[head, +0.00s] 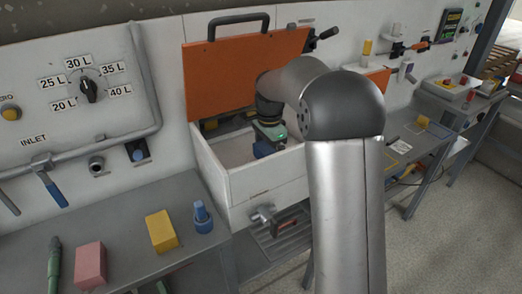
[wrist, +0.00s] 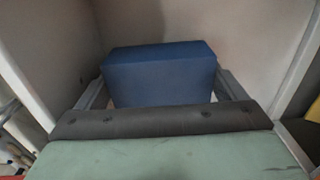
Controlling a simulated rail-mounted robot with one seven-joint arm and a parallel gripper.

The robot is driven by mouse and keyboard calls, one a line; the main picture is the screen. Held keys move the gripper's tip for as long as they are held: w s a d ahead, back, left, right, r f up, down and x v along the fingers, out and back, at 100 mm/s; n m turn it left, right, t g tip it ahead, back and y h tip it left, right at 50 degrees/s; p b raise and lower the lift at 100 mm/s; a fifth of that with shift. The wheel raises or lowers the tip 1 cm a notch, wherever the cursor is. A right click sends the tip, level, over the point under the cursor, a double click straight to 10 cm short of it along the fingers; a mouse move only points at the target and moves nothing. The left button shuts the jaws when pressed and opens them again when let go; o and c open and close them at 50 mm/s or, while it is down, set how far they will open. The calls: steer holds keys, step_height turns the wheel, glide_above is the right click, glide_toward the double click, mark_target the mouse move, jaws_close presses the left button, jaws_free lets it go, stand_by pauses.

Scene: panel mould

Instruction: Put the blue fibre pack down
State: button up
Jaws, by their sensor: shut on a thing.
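The blue fibre pack (wrist: 160,74) is a plain blue block between the two grey fingers of my gripper (wrist: 162,88) in the wrist view. The gripper is shut on it. In the head view my gripper (head: 270,139) reaches down into an open white box (head: 266,190), and a bit of the blue pack (head: 263,149) shows below it. Pale box walls surround the pack in the wrist view. I cannot tell whether the pack touches the box floor.
The orange lid (head: 246,72) stands raised behind the box. A pink block (head: 90,266), a yellow block (head: 161,231), a blue bottle-like item (head: 202,217) and a green tool (head: 54,268) are on the grey bench at left. A tap (head: 264,214) juts from the box front.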

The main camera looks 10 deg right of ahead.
mark_target(261, 142)
steer(key=shift+f, duration=0.65)
steer(key=shift+w+a+r, duration=0.1)
steer(key=shift+w, duration=0.15)
steer(key=w, duration=0.1)
steer(key=w+p, duration=0.1)
steer(key=w+a+f, duration=0.1)
steer(key=shift+w+p, duration=0.2)
steer(key=shift+p, duration=0.15)
steer(key=shift+f, duration=0.15)
steer(key=shift+s+f, duration=0.1)
steer(key=shift+f, duration=0.1)
steer(key=o, duration=0.7)
steer(key=shift+o, duration=0.2)
steer(key=shift+r+b, duration=0.3)
steer(key=shift+r, duration=3.65)
